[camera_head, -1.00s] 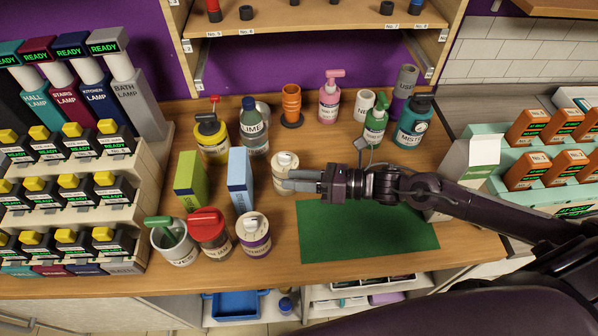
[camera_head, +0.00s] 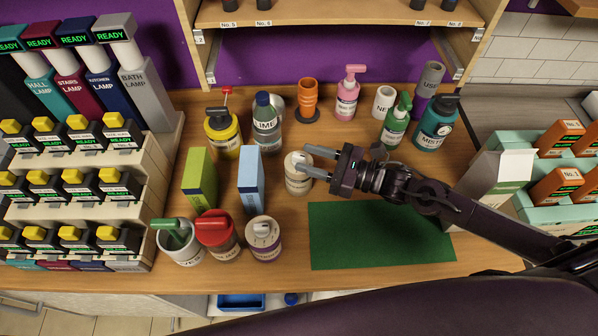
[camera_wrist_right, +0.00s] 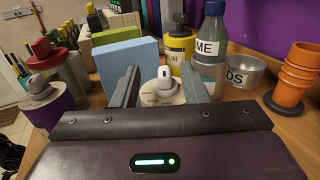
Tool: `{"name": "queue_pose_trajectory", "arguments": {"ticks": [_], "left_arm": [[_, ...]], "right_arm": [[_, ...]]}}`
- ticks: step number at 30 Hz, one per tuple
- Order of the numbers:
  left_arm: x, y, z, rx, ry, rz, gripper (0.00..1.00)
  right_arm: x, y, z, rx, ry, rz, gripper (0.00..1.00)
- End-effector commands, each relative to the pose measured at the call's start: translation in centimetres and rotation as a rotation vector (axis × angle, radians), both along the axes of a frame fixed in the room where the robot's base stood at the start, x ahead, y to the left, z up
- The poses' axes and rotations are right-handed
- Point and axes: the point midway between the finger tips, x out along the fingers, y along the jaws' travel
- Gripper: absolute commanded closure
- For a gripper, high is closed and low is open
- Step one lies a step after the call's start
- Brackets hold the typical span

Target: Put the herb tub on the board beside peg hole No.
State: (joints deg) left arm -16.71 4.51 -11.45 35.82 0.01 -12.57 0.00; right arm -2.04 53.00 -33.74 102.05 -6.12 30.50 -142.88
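A pale tub with a white-knobbed lid (camera_head: 298,178) stands upright on the wooden counter; I cannot read its label, so I cannot confirm it is the herb tub. My right gripper (camera_head: 306,161) is at this tub, coming in from the right. In the right wrist view its two fingers are spread apart, and the tub (camera_wrist_right: 162,94) shows between and beyond them. Contact cannot be told. Peg holes with number tags, such as No. 6 (camera_head: 264,23), line the wooden shelf (camera_head: 335,15) at the back. My left gripper is not in view.
A blue box (camera_head: 250,182) and a green box (camera_head: 199,180) stand left of the tub. A similar purple-banded tub (camera_head: 263,240) is in front. A blue-green bottle (camera_head: 266,125) and an orange cup stack (camera_head: 307,100) stand behind. The green mat (camera_head: 380,235) is clear.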

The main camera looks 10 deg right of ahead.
Motion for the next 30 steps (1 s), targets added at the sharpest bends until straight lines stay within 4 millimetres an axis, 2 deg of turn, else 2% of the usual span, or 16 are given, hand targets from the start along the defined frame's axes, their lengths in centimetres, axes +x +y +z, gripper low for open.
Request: {"name": "queue_pose_trajectory", "arguments": {"ticks": [3, 7, 12, 19, 27, 28, 30], "left_arm": [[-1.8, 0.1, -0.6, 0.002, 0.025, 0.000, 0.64], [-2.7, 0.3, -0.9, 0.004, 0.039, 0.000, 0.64], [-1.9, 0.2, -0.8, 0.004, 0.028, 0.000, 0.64], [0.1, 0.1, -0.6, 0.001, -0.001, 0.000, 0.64], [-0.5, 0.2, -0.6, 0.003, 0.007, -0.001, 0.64], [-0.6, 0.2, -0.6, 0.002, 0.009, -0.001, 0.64], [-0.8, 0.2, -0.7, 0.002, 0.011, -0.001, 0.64]], "right_arm": [[1.1, 1.3, -0.3, 0.005, -0.002, -0.001, 0.60], [2.4, 2.9, -0.5, 0.005, -0.002, -0.001, 0.60], [3.0, 4.0, -0.6, 0.001, 0.001, 0.000, 0.60], [3.0, 4.0, -0.6, 0.000, 0.001, 0.000, 0.61], [3.0, 4.0, -0.6, 0.000, 0.001, 0.000, 0.97], [3.0, 4.0, -0.6, 0.000, 0.001, 0.000, 1.00], [3.0, 4.0, -0.6, 0.000, 0.001, 0.000, 1.00]]}}
